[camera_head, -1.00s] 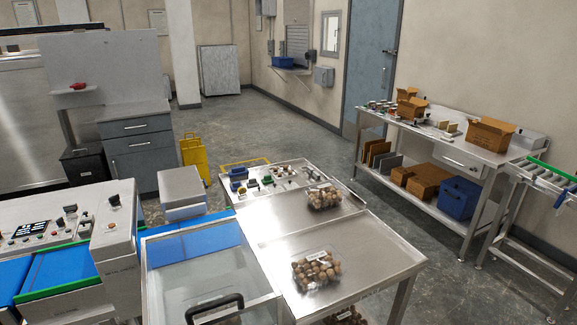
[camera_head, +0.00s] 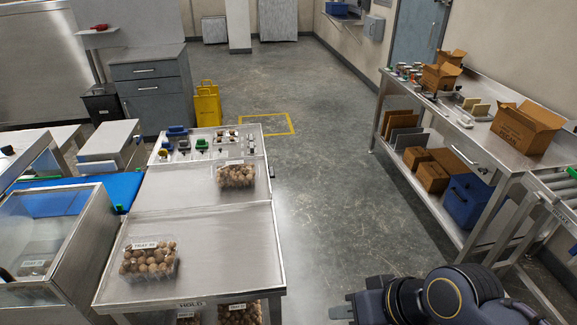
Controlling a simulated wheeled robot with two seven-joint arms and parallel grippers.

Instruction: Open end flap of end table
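The steel end table (camera_head: 205,222) stands left of centre, its long top running away from me. A clear clamshell tray of round brown produce (camera_head: 149,260) sits on the near section, and another tray (camera_head: 236,175) sits farther back. My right gripper (camera_head: 344,305) is low, right of the table's near end and apart from it; its finger gap is unclear. My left gripper is out of view.
A glass-sided machine (camera_head: 42,235) adjoins the table's left side. More trays (camera_head: 239,312) show below the table's near edge. A steel bench (camera_head: 470,135) with cardboard boxes and a roller conveyor (camera_head: 562,195) stand at right. The floor between table and bench is clear.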

